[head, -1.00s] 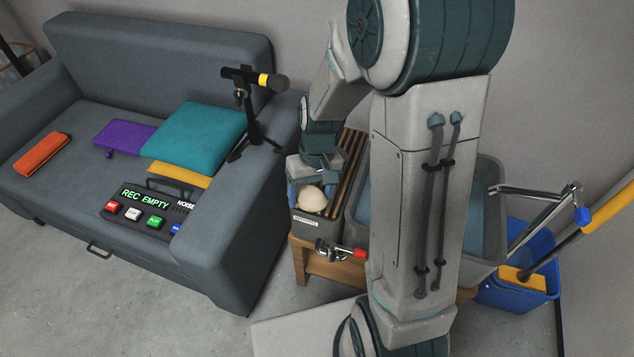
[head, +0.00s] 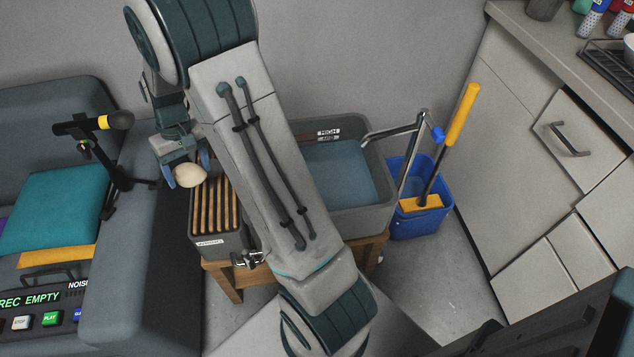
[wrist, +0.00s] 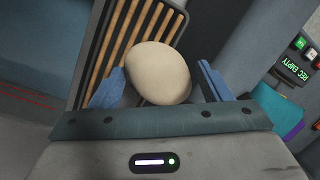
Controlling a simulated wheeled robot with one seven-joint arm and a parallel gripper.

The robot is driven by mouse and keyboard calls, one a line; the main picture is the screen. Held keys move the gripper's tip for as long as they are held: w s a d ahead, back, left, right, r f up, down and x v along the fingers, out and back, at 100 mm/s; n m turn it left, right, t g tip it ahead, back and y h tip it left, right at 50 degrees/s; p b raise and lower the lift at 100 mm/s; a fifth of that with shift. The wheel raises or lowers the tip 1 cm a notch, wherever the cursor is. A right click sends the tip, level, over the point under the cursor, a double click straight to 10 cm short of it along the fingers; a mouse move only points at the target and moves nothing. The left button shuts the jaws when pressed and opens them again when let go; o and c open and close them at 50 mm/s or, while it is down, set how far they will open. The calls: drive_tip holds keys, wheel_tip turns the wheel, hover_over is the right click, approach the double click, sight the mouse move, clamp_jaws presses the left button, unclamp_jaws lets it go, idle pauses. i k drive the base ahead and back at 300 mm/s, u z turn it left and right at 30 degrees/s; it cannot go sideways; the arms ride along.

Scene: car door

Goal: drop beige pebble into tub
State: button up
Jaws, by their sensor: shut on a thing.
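My gripper (head: 188,173) is shut on the beige pebble (head: 190,175), a smooth egg-shaped stone. It is held up beside the left edge of the slatted rack in the head view. In the wrist view the pebble (wrist: 158,73) sits between the two blue fingers, in front of the slats. The grey tub (head: 355,222) stands to the right of the rack, with blue water inside and a HIGH mark on its far wall. My arm hides part of its left side. The gripper and pebble are left of the tub, not over it.
A grey box with wooden slats (head: 212,205) adjoins the tub on a wooden stand (head: 228,283). A blue bucket (head: 425,222) with a yellow-handled tool is on the right. A metal faucet (head: 404,130) reaches over the tub.

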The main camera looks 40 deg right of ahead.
sight(328, 192)
drive_tip(key=z, duration=0.5)
drive_tip(key=k, duration=0.45)
drive_tip(key=z, duration=0.6)
drive_tip(key=i, duration=0.55)
drive_tip(key=z, duration=0.4)
